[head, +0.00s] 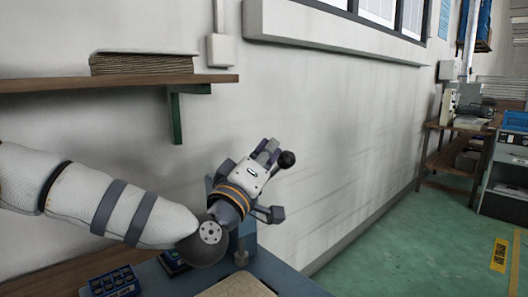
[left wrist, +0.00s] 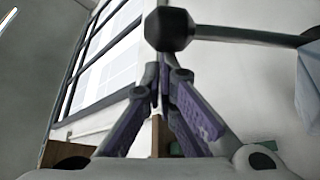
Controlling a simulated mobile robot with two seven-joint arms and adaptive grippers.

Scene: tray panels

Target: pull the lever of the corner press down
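The press is mostly hidden behind my left gripper in the head view; part of its blue body (head: 246,236) shows on the bench. The lever ends in a black ball knob (head: 286,159), just right of my left gripper's fingertips (head: 268,154). In the left wrist view the knob (left wrist: 169,28) and its grey rod (left wrist: 250,38) run across the top, the rod going off to the right. My left fingers (left wrist: 161,75) come together at the tips, just below the knob in that picture, with nothing seen between them. Whether they touch the knob I cannot tell. My right gripper is out of view.
The bench top (head: 285,272) holds a blue bin (head: 115,283) and a tan board (head: 235,287). A wooden shelf (head: 120,82) with a stack of flat sheets (head: 145,62) is on the wall above my left arm. Green floor (head: 400,245) is open at the right.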

